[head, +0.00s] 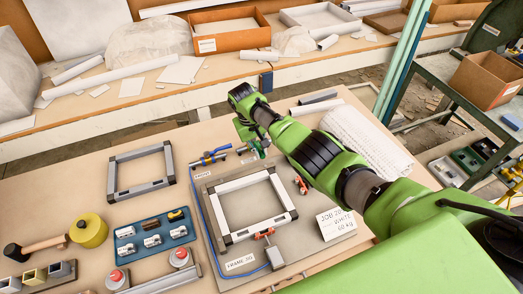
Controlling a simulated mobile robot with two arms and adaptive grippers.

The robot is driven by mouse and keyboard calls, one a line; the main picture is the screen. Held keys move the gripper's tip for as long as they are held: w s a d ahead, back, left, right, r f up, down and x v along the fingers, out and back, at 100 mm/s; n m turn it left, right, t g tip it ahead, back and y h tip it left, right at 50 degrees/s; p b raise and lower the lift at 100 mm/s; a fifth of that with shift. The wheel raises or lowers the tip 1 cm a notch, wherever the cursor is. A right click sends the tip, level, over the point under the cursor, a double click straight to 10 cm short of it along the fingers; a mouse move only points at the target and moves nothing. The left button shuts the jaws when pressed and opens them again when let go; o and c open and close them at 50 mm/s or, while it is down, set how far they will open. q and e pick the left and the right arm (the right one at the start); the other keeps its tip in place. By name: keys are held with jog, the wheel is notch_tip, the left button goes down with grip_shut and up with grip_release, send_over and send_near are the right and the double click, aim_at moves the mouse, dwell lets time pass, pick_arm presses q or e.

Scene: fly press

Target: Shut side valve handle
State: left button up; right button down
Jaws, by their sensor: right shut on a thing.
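My right arm (320,152) reaches in from the lower right. Its gripper (248,140) points down at the back edge of the frame jig board (215,190). It is shut at the side valve (222,152), a small fitting with blue and yellow parts. The handle is mostly hidden by the gripper and too small to read its angle. My left gripper is not in view.
A light frame (228,236) sits in the jig with red-handled clamps (301,185) beside it. Another grey frame (118,178) lies to the left. Bubble wrap (365,137) lies behind my arm.

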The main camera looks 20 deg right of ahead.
jog(key=shift+r, duration=0.1)
jog(key=c, duration=2.1)
grip_release()
jog(key=shift+a, duration=0.1)
jog(key=r, duration=0.4)
jog(key=a+r, duration=0.1)
jog(key=r, duration=0.2)
jog(key=a+r, duration=0.1)
jog(key=r, duration=0.3)
jog(key=shift+a+r, duration=0.15)
jog(key=shift+r, duration=0.2)
